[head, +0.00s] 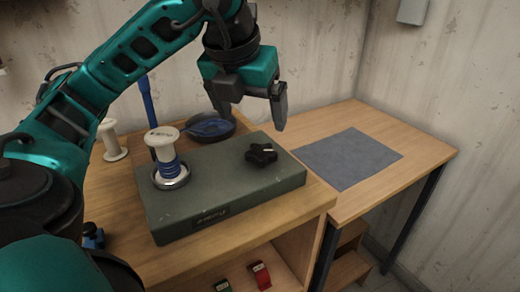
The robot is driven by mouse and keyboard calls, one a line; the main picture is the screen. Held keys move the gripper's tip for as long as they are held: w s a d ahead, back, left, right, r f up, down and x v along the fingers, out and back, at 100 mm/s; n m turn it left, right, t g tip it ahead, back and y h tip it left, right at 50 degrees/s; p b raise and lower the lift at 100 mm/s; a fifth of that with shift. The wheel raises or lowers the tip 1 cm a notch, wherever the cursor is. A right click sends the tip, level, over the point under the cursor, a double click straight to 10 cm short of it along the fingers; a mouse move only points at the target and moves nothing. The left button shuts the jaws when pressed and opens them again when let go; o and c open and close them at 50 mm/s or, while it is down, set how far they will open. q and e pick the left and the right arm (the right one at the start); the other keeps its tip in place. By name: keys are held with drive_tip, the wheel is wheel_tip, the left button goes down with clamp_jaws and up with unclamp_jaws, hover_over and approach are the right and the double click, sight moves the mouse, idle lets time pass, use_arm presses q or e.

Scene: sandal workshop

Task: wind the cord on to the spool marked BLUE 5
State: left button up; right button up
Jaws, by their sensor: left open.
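A white spool (163,144) with blue cord wound around its lower part stands upright in a metal ring on a green winder base (225,195). Any marking on it is too small to read. A black knob (261,154) sits on the right part of the base. A dark bowl (231,135) behind the base holds what looks like loose blue cord (210,127). My left gripper (250,115) is open and empty, fingers pointing down, above the back of the base near the bowl and knob. My right gripper is not in view.
Another white spool (111,141) stands at the back left, apart from the base. A blue post (149,108) rises behind the wound spool. A grey mat (347,158) lies bare on the right table (425,149). A red item (260,275) lies on the shelf below.

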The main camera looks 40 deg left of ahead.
sight(261, 152)
use_arm(q)
drive_tip(key=b+x, duration=0.1)
drive_tip(key=x, duration=0.9)
drive_tip(key=shift+f+b, duration=0.2)
drive_tip(key=shift+b, duration=0.1)
drive_tip(key=c, duration=1)
